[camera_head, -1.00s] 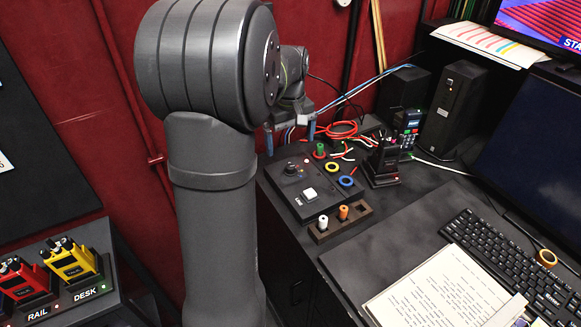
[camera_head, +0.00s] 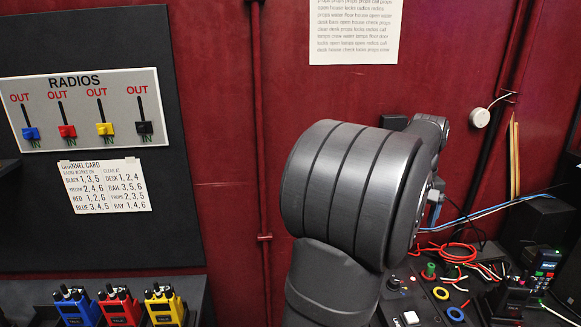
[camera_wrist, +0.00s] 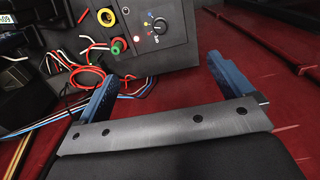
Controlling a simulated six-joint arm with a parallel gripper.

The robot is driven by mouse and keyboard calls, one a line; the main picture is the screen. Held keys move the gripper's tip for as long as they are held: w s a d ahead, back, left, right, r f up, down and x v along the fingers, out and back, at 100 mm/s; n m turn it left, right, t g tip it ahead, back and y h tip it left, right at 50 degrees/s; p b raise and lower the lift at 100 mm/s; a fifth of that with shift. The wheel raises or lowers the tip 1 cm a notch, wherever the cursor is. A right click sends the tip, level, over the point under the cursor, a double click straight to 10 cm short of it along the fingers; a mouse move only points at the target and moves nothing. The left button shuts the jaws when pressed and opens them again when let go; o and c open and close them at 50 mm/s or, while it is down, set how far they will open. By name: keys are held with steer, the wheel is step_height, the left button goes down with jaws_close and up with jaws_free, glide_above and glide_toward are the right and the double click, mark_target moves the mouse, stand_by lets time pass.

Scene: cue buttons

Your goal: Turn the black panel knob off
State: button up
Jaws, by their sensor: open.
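A round black knob (camera_head: 394,284) sits on the black control box (camera_head: 425,318) at the lower right of the head view, partly cut by the bottom edge. The knob also shows in the wrist view (camera_wrist: 160,26), with small coloured dots around it. Its exact setting is too small to read. My gripper (camera_wrist: 168,88) is open, with blue fingers apart and nothing between them. It is apart from the box. In the head view my arm hides much of it, with a blue finger (camera_head: 435,212) above and behind the box. A black slider knob (camera_head: 144,128) sits low, by IN, on the RADIOS board.
The RADIOS board (camera_head: 85,80) also has blue, red and yellow sliders, low. A channel card (camera_head: 105,186) hangs below. Blue, red and yellow radios (camera_head: 118,308) stand at lower left. Red cables (camera_head: 460,254) lie behind the box, beside a black radio (camera_head: 510,296).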

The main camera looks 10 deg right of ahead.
steer(key=c, duration=1)
steer(key=shift+o, duration=0.2)
step_height(320, 180, down, 18)
steer(key=m, duration=1.4)
steer(key=c, duration=1)
